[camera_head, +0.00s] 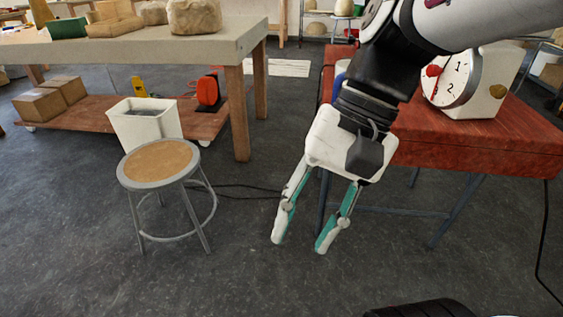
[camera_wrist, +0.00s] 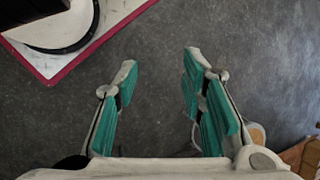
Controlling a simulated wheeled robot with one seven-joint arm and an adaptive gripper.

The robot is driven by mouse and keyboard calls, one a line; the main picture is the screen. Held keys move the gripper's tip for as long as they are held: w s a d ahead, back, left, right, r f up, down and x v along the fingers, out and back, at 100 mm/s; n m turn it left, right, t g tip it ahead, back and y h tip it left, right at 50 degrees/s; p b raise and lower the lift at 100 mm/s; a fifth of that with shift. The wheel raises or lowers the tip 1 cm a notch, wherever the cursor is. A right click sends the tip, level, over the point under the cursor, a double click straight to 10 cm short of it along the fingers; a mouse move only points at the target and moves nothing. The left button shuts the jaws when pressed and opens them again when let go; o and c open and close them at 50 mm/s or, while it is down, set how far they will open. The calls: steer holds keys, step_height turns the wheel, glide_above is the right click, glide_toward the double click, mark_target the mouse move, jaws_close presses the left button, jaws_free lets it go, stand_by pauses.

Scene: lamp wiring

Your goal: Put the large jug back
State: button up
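I cannot make out a large jug in either view. A white and blue thing (camera_head: 341,72) on the red table is mostly hidden behind my arm, and I cannot tell what it is. My gripper (camera_head: 300,244) hangs over the floor between the stool and the red table, pointing down. Its two teal-padded fingers are spread apart with nothing between them. In the wrist view my gripper (camera_wrist: 160,62) shows only grey floor between its fingers.
A round stool (camera_head: 160,163) and white bin (camera_head: 144,122) stand at left, near a workbench (camera_head: 215,45). The red table (camera_head: 510,135) at right bears a white dial device (camera_head: 467,84). Cables lie on the floor. Open floor lies in front.

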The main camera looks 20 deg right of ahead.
steer(key=s+d+f+n+t+h, duration=0.1)
steer(key=s+d+n+h, duration=0.3)
steer(key=s+n, duration=0.3)
steer(key=shift+f+t+h, duration=0.3)
steer(key=shift+f+h, duration=0.05)
steer(key=shift+h, duration=0.35)
steer(key=shift+w+r, duration=0.1)
step_height(320, 180, up, 26)
steer(key=t+p, duration=0.3)
steer(key=p, duration=2.2)
steer(key=shift+d+r+t, duration=0.15)
steer(key=shift+r+t, duration=0.05)
steer(key=shift+t, duration=0.2)
